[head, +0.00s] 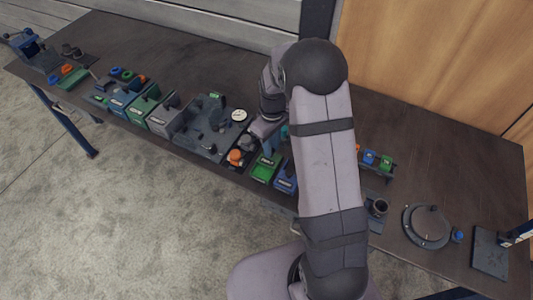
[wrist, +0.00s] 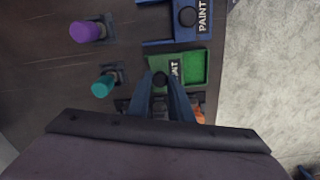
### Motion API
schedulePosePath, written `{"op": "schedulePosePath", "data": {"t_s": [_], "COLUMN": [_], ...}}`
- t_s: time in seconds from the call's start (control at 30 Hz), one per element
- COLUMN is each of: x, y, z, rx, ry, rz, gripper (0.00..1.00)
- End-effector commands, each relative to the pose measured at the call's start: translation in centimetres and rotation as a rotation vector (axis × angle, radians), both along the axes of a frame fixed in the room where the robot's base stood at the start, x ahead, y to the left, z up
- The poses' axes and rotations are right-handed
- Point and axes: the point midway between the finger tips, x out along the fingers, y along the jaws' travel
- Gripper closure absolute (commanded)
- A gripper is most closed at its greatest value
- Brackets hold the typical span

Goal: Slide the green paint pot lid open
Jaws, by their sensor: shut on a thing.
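The green paint pot (wrist: 205,68) is in the middle of the wrist view, a green-rimmed box with a sliding lid (wrist: 163,64). The lid carries a black knob (wrist: 160,79) and a white-lettered label, partly covered by a finger. Bright green shows inside the pot to the right of the label. My gripper (wrist: 161,84) is shut on the knob, its two blue-grey fingers converging there. In the head view the green paint pot (head: 264,169) sits near the bench's front edge, left of my arm. My fingertips are hidden there.
A blue paint pot (wrist: 172,30) with a black knob stands beside the green one. Purple (wrist: 84,32) and teal (wrist: 103,86) knobs stand to the left in the wrist view. An orange part (wrist: 198,114) is close to my fingers. A round flanged fixture (head: 428,228) is at right.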

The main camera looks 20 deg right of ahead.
Motion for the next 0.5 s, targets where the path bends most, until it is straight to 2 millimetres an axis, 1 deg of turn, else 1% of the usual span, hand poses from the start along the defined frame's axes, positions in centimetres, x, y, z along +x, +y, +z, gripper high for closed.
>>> {"op": "schedulePosePath", "data": {"t_s": [0.07,0.33,0.37,0.4,0.43,0.5], "x": [0.43,0.48,0.48,0.47,0.46,0.43], "y": [-0.30,-0.30,-0.30,-0.29,-0.29,-0.29], "z": [0.01,0.04,0.04,0.04,0.03,0.02], "rx": [0.001,0.001,0.001,0.001,0.001,0.002], "ry": [-0.003,-0.004,-0.004,-0.004,-0.004,-0.003], "rz": [0.000,0.001,0.001,0.001,0.001,0.000], "gripper": [1.00,1.00,0.76,0.66,0.62,0.62]}}
